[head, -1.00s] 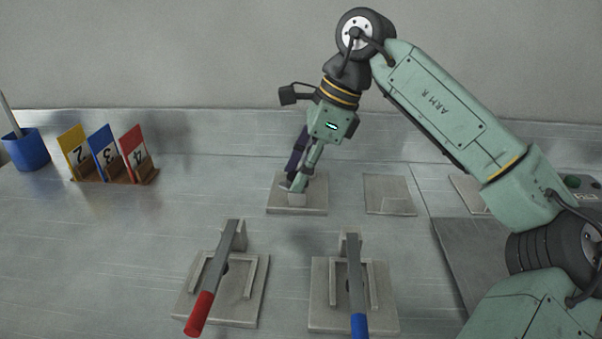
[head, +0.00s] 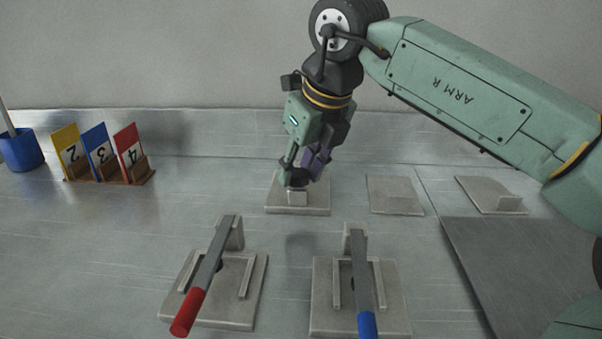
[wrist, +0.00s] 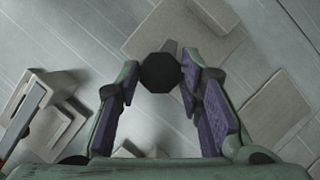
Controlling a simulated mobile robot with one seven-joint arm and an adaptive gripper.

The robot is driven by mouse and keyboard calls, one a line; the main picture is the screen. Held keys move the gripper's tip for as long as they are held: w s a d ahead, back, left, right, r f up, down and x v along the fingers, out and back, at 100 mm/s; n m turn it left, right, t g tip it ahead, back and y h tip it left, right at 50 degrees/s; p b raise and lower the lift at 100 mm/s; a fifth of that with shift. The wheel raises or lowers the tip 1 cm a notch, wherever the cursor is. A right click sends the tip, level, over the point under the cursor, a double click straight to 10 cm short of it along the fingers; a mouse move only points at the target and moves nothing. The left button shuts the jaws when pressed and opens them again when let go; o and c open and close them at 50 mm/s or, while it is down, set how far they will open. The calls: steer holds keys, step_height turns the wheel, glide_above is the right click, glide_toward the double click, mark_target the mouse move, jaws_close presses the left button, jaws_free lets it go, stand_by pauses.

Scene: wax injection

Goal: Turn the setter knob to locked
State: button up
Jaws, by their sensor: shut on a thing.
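The setter knob (wrist: 160,73) is dark and many-sided in the wrist view, with a small grey tab showing at its far edge. It sits above a grey base plate (wrist: 140,35). I cannot read any lock marking.
A red-handled lever (head: 189,312) and a blue-handled lever (head: 367,325) stand on plates in front. Numbered cards (head: 101,160) and a blue cup (head: 22,152) stand at left. Bare table lies between.

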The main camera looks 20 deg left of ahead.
steer(key=shift+s+m+t+h+b, duration=0.1)
steer(key=shift+m+t+h+b, duration=0.35)
steer(key=shift+m, duration=1.55)
steer(key=o, duration=1.2)
steer(key=shift+c, duration=0.2)
steer(key=shift+r, duration=0.1)
steer(key=v, duration=1.1)
steer(key=shift+s+r, duration=0.15)
steer(key=shift+r, duration=0.25)
